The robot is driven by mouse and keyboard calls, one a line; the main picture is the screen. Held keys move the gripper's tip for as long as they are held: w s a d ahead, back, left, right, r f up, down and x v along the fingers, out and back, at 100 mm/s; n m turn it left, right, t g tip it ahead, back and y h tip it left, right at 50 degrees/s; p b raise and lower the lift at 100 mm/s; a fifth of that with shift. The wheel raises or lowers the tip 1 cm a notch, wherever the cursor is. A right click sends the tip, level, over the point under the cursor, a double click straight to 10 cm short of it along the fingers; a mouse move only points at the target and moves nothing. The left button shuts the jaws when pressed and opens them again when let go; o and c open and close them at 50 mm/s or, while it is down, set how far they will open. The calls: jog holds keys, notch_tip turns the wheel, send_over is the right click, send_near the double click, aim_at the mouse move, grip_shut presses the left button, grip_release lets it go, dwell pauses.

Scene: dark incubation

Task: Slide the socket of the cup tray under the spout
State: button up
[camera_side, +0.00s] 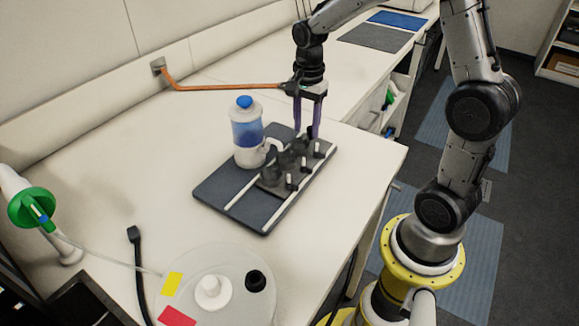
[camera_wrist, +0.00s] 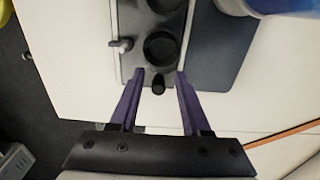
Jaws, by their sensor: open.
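The cup tray (camera_side: 268,187) is a dark grey slide with round sockets and several upright pegs. It lies between two white rails (camera_side: 243,194) on a dark board (camera_side: 214,190). The dispenser (camera_side: 248,136), white with blue contents and a blue knob, stands beside it on the left, its white spout (camera_side: 275,144) pointing toward the tray. My gripper (camera_side: 305,135) is open at the tray's far end. In the wrist view its purple fingers (camera_wrist: 160,74) stand either side of a dark knob (camera_wrist: 158,84) at the tray's end, with gaps. A socket (camera_wrist: 161,47) shows just beyond. Which socket sits under the spout is unclear.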

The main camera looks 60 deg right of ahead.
jog(key=shift+r, duration=1.6)
